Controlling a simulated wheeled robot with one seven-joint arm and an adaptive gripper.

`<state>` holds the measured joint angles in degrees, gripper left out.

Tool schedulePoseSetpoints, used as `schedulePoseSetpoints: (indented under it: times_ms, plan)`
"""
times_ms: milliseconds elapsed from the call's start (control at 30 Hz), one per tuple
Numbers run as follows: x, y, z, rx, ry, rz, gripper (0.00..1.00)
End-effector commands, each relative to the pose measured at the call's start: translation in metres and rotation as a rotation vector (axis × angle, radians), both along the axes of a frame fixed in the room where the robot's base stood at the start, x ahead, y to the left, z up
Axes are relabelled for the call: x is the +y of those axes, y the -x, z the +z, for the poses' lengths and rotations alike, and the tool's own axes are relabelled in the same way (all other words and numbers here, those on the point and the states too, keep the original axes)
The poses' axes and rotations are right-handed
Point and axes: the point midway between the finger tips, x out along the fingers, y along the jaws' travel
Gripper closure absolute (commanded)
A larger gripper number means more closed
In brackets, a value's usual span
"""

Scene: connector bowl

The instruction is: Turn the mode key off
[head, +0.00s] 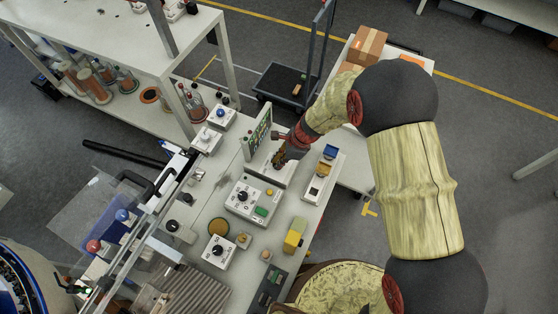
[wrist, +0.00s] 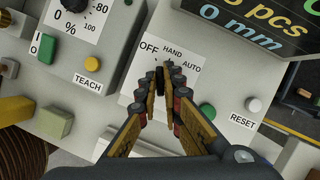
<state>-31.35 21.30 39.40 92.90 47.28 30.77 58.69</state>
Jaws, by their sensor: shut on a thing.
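The mode key (wrist: 168,64) is a small dark part on a pale panel (wrist: 128,88), under the printed words OFF, HAND and AUTO. My gripper (wrist: 166,78) is shut on it, with the two fingertips close together around it. The fingers hide most of the key, so I cannot tell for sure which word it points to. In the head view my gripper (head: 279,160) is at the panel near the far right part of the bench, and the key is too small to make out.
A green button (wrist: 207,111) and a white RESET button (wrist: 254,104) sit right of the fingers. A display (wrist: 250,25) stands above them. A TEACH box with a dial (wrist: 75,5) is at left. Several control boxes (head: 249,201) stand on the bench.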

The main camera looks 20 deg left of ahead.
Motion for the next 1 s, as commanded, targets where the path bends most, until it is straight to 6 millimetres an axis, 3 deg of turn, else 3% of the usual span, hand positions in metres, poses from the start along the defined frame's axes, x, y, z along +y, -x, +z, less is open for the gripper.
schedulePoseSetpoints:
  times_ms: [500, 1000]
  plan:
    - [0.0014, -0.0025, 0.0006, -0.001, -0.001, 0.310, 1.00]
    - [0.0014, -0.0023, 0.0004, -0.002, -0.001, 0.357, 1.00]
